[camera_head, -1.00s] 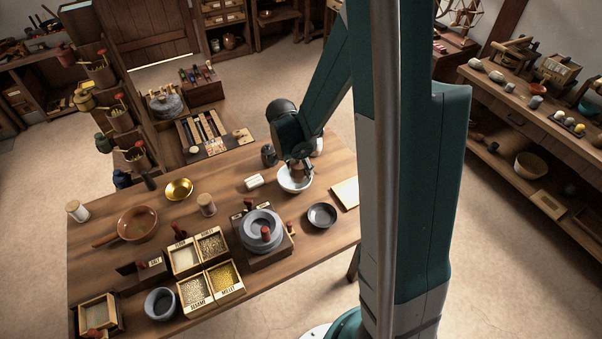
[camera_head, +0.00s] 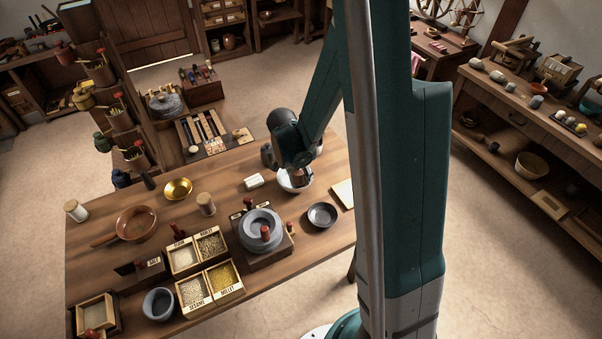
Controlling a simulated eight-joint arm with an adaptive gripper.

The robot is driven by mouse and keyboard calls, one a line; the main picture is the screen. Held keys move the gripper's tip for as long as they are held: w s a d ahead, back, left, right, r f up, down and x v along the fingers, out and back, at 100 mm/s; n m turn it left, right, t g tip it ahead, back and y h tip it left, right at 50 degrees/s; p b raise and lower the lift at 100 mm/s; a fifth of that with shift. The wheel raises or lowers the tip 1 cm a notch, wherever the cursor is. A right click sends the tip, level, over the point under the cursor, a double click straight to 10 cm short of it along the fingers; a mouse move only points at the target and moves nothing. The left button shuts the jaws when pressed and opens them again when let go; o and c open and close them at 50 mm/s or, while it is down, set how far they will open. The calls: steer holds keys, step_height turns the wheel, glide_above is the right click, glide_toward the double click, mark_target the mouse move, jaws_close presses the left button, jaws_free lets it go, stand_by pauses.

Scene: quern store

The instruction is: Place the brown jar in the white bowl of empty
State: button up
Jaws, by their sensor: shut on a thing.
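The white bowl (camera_head: 289,187) stands on the wooden table near its back right, partly hidden under my gripper. My gripper (camera_head: 301,174) points down over the bowl and is shut on the brown jar (camera_head: 299,179). The jar is small in view and partly covered by the fingers. It is at the bowl's opening, but I cannot tell whether it touches the bowl's inside.
A dark jar (camera_head: 267,156) and a white block (camera_head: 254,181) stand left of the bowl. A dark grey bowl (camera_head: 322,215) is in front, and a pale board (camera_head: 344,192) lies to the right. A stone quern (camera_head: 261,229) is nearer the front.

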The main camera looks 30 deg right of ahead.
steer(key=shift+f+b, duration=0.35)
steer(key=shift+f, duration=0.05)
steer(key=o, duration=1.1)
steer(key=shift+r, duration=0.25)
steer(key=shift+r+p, duration=0.7)
steer(key=shift+p, duration=0.05)
steer(key=shift+p+v, duration=0.8)
steer(key=shift+v, duration=4.9)
steer(key=shift+a, duration=0.1)
